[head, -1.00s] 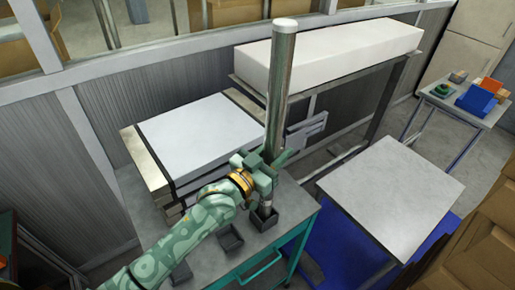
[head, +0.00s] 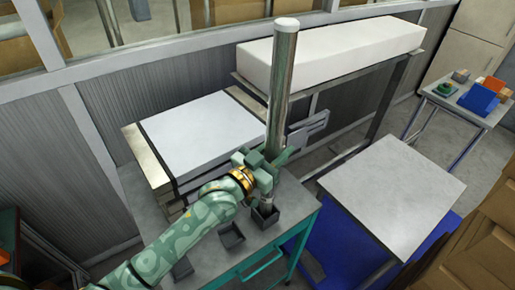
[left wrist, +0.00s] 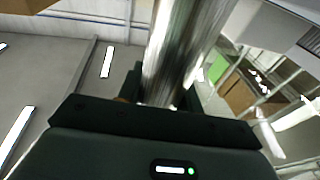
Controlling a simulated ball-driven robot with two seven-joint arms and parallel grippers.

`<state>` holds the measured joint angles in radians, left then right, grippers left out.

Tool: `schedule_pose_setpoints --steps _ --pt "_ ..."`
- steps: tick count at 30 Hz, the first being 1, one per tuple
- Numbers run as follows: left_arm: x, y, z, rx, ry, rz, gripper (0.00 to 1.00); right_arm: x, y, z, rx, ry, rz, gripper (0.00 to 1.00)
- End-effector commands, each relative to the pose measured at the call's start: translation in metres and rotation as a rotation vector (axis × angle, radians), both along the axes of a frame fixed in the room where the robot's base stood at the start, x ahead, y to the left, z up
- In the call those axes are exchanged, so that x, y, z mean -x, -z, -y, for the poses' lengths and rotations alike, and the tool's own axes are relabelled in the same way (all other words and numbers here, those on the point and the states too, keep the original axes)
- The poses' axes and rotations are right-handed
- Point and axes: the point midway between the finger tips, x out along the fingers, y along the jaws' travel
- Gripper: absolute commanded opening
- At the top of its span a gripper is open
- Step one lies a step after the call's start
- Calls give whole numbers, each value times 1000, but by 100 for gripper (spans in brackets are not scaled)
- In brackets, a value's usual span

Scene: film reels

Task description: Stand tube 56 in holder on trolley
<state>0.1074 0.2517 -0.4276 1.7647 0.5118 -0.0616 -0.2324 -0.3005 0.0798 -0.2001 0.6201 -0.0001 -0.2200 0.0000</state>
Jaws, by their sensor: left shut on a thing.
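A tall shiny metal tube (head: 281,85) with a white top stands about upright in the head view. I cannot read a number on it. My left gripper (head: 270,168) is shut around its lower part, and the tube (left wrist: 180,50) also runs up between the fingers in the left wrist view. Its lower end is at the mouth of a dark square holder (head: 264,218) on the grey-topped trolley (head: 215,262) with a green frame. I cannot tell how deep the end sits in it. My right gripper is out of view.
Two more dark holders, one in the middle (head: 231,236) and one nearer (head: 182,267), stand on the trolley. A white-topped stack (head: 195,135) and a long white block (head: 330,55) are behind. A pale tabletop (head: 392,190) over blue is at right.

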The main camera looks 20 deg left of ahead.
Motion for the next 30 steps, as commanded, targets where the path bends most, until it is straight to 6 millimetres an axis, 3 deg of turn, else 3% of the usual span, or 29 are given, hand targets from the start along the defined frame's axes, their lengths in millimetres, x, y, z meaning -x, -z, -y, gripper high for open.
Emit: schedule_pose_setpoints --steps 30 --pt "0 -1 0 3 -1 4 0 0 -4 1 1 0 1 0"
